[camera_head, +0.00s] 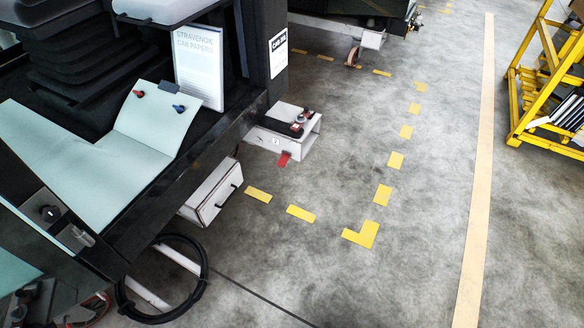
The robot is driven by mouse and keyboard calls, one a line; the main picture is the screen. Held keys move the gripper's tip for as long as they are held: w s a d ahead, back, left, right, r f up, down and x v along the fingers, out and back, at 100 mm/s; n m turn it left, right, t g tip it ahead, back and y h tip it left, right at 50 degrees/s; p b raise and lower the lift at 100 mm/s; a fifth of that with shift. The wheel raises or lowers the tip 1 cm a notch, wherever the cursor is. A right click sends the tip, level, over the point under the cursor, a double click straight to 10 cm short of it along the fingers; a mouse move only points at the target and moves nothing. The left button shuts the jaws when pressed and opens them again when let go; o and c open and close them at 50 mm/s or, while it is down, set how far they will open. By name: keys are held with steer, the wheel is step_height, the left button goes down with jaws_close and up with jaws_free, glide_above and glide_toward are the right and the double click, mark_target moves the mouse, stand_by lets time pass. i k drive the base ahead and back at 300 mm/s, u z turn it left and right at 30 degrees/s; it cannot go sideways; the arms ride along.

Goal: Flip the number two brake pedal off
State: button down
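A small red pedal (284,159) sticks out low beneath a white bracket box (262,139) at the cab's lower right corner. The box has a small round label that seems to read 2. The pedal appears to tilt downward toward the floor; its exact position is too small to tell. The caster behind it is hidden. My gripper is not in view.
The dark cab frame (150,190) with pale green panels fills the left. A yellow rack (545,75) stands far right. The grey floor (400,260) between is clear.

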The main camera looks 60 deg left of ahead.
mark_target(283, 159)
steer(key=i, duration=0.7)
steer(key=u, duration=4.6)
steer(key=i, duration=0.1)
steer(key=z, duration=3.9)
steer(key=k, duration=0.15)
steer(key=u, duration=2.4)
steer(key=k, duration=0.25)
steer(key=u, duration=0.5)
